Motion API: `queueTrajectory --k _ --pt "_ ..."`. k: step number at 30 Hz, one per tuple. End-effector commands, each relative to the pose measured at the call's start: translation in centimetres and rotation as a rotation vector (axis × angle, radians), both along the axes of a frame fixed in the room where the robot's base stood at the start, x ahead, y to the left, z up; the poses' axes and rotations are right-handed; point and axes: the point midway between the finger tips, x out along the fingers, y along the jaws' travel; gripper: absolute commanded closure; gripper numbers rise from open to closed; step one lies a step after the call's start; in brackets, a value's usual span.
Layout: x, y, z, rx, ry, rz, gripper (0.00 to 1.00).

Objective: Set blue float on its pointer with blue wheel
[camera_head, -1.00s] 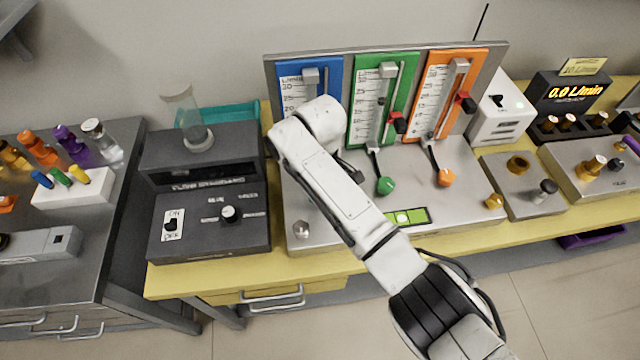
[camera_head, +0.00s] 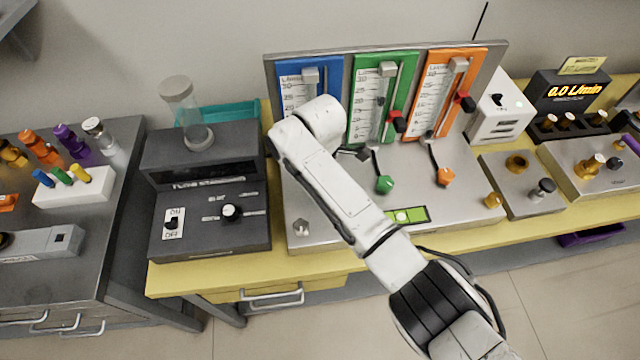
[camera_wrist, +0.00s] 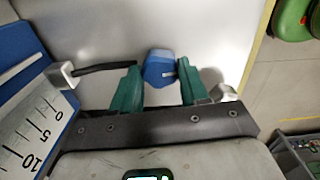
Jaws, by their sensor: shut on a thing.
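The blue wheel (camera_wrist: 159,68) shows in the wrist view between the green fingers of my gripper (camera_wrist: 160,84), which is shut on it. The blue flowmeter panel (camera_head: 290,70) stands at the left of the back board in the head view. Its lower scale, with 0, 5 and 10, shows at the left of the wrist view (camera_wrist: 32,60). My arm covers the lower part of this panel and the wheel in the head view. The blue float and its pointer cannot be made out in either view.
The green wheel (camera_head: 384,185) and orange wheel (camera_head: 445,177) sit to the right of my arm. A bubble level (camera_head: 408,216) lies on the plate's front. A black control box (camera_head: 210,215) with a glass tube (camera_head: 182,105) stands at the left.

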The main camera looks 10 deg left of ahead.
Motion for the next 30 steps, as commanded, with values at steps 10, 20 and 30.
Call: queueTrajectory --k 10,20,30 --pt "0.12 0.08 0.18 0.003 -0.004 0.036 0.86" --pt "0.12 0.08 0.19 0.002 -0.005 0.035 0.49" --pt "0.03 0.02 0.07 0.001 -0.002 0.034 0.31"
